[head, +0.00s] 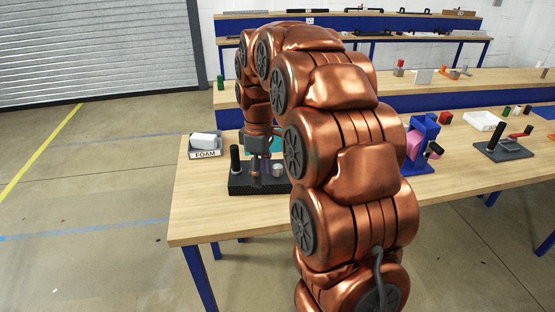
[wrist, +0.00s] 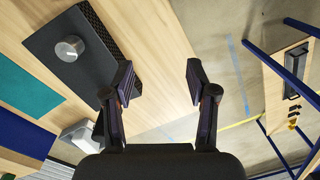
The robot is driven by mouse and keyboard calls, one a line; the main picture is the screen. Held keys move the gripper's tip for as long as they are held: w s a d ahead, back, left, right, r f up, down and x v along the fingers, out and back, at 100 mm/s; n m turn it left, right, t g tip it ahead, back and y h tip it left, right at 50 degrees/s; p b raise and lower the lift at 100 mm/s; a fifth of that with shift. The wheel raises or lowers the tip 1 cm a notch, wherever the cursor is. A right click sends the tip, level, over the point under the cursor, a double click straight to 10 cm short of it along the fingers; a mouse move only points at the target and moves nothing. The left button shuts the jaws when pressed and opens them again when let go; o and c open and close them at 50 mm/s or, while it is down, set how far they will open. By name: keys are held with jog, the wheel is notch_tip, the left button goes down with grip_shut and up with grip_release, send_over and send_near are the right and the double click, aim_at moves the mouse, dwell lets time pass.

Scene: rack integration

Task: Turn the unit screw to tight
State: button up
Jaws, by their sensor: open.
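A black unit (head: 240,189) with a textured front edge sits near the left end of the wooden table. A silver knob (head: 278,169), which may be the unit screw, stands on its right part, and a black post (head: 235,158) on its left. In the wrist view, the silver knob (wrist: 70,48) is on the dark plate at upper left. In the wrist view my gripper (wrist: 160,82) is open and empty, with the knob left of both fingers.
A grey box labelled FOAM (head: 205,153) with a white block stands left of the unit. The table's front edge (head: 215,236) is clear.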

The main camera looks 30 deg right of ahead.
aim_at(277, 166)
jog(key=w+d+p, duration=0.1)
jog(key=w+d, duration=0.1)
jog(key=d, duration=0.1)
jog(key=w+d+n, duration=0.1)
jog(key=w+d, duration=0.2)
jog(key=d, duration=0.1)
jog(key=w+d+n+p, duration=0.1)
jog(key=w+d, duration=0.2)
jog(key=shift+d+r+t+p, duration=0.15)
jog(key=shift+d+t+p, duration=0.05)
jog(key=shift+t+p, duration=0.1)
jog(key=shift+n, duration=0.3)
notch_tip(277, 166, down, 6)
jog(key=shift+s+f+p, duration=0.1)
jog(key=shift+f+p, duration=0.15)
jog(key=shift+p, duration=0.65)
jog(key=shift+f, duration=0.65)
jog(key=shift+c, duration=0.2)
grip_shut()
jog(key=shift+f, duration=0.1)
